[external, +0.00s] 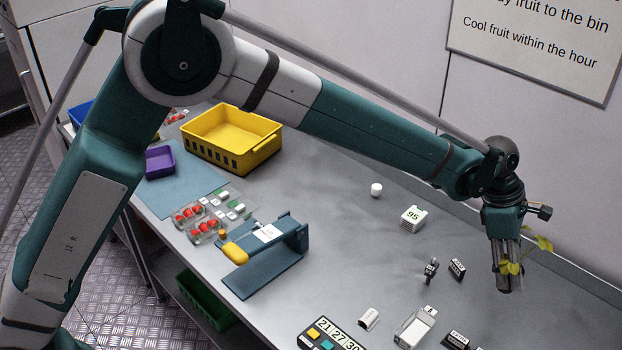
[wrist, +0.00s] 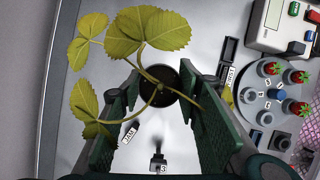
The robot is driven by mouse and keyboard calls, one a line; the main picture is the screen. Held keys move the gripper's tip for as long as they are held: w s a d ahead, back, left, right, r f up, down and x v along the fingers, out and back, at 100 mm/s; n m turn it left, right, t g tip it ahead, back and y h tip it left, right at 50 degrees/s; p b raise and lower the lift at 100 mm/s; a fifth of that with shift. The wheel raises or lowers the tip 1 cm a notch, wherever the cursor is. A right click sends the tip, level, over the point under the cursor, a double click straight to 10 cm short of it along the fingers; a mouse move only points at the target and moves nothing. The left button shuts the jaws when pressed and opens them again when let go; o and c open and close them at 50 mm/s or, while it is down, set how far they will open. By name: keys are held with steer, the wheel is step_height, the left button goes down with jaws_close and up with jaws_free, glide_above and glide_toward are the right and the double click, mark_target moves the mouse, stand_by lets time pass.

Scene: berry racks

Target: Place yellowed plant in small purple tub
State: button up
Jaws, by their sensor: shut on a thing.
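The yellowed plant (wrist: 148,32) has yellow-green leaves on thin stems and a dark round base, and fills the upper left of the wrist view. Its leaves also show beside the fingers in the external view (external: 540,243). My gripper (external: 506,285) is shut on the plant, at the right of the external view above the bench. In the wrist view my gripper's green finger pads (wrist: 158,118) stand on either side of the stem and dark base. The small purple tub (external: 160,161) stands on a blue mat at the far left, well away from my gripper, and looks empty.
A yellow crate (external: 268,152) stands behind the purple tub. Punnets of red berries (external: 190,216) and a blue stand (external: 268,262) lie between. A wall (external: 380,70) runs behind the bench.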

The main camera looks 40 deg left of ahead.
steer(key=w+a+n+t, duration=0.15)
steer(key=w+a, duration=0.25)
steer(key=a, duration=1.1)
steer(key=w+a+n, duration=0.2)
steer(key=w+a, duration=0.2)
steer(key=a, duration=1.2)
steer(key=s+a+n+y+b, duration=0.2)
steer(key=a+n, duration=0.2)
steer(key=a, duration=2.9)
steer(key=s+a+n+t, duration=0.1)
steer(key=s+a, duration=0.4)
steer(key=a, duration=0.5)
steer(key=s+a+r+n+y, duration=0.15)
steer(key=s+a, duration=0.25)
steer(key=a, duration=0.5)
steer(key=s+a+f+n+t+h, duration=0.15)
steer(key=s+a, duration=0.35)
steer(key=a, duration=0.5)
steer(key=s+a+r+n+y, duration=0.1)
steer(key=s+a+n, duration=0.3)
steer(key=s+a, duration=1.6)
steer(key=shift+a+g+y+b, duration=0.3)
steer(key=shift+a+y+b, duration=0.2)
steer(key=shift+y, duration=0.2)
steer(key=shift+f, duration=0.1)
